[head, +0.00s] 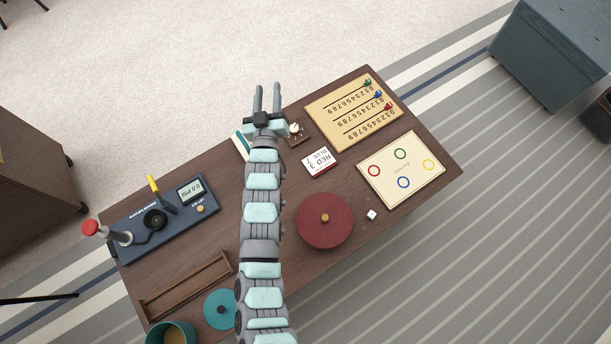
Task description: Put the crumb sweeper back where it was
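I cannot clearly pick out the crumb sweeper in the head view. A narrow teal and white object (242,146) lies at the table's upper edge, partly hidden by my arm, and I cannot tell whether it is the sweeper. My gripper (268,90) reaches past the table's upper edge, with its two fingers parallel and apart. Only pale carpet shows between them. Just right of the gripper, a small brown base with a white piece (296,130) sits on the dark wooden table (265,331).
A number board (320,107), a ring card (378,190), a score card (319,162), a die (371,215) and a red round lid (325,237) lie right. A blue gauge device (124,225), wooden rack (187,285), teal lid (221,309) and teal pot (166,328) are left.

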